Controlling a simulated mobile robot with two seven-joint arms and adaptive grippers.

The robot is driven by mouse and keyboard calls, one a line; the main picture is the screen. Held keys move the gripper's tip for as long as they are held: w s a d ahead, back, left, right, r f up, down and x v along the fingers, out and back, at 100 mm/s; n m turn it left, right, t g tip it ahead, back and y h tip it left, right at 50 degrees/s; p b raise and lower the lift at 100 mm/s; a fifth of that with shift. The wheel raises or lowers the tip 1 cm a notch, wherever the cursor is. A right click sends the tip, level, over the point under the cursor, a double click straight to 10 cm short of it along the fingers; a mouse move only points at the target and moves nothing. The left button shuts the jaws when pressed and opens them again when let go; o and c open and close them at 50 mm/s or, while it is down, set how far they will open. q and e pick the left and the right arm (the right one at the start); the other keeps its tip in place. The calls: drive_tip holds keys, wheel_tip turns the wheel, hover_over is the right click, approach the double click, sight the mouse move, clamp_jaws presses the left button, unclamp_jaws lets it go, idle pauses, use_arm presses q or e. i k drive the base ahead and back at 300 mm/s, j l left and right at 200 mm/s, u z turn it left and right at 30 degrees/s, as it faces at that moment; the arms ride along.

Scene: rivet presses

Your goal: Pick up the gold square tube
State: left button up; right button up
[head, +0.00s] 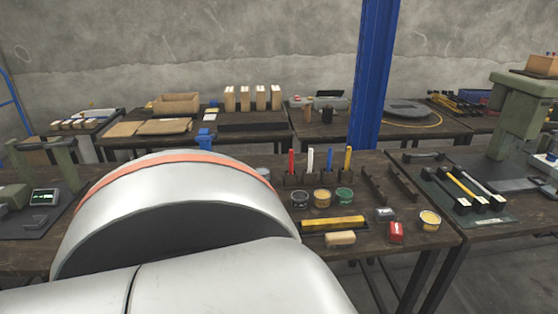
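A long gold-yellow bar (333,223), which looks like the square tube, lies flat across a dark holder on the middle table. It lies roughly left to right, in front of several small tins. On the right table, a yellow bar (463,186) with dark ends lies slanted on a green mat; I cannot tell if it is a square tube. A white arm link of mine with an orange band fills the lower left and hides much of the middle table. Neither of my grippers is in view.
A tan block (340,239), a red block (396,232) and a yellow-topped tin (430,220) sit near the bar. Red, white, blue and yellow upright pieces stand behind it. A green press (518,115) stands at right. A blue post (373,75) rises behind the table.

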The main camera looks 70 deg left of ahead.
sight(337, 222)
drive_tip(key=u, duration=1.55)
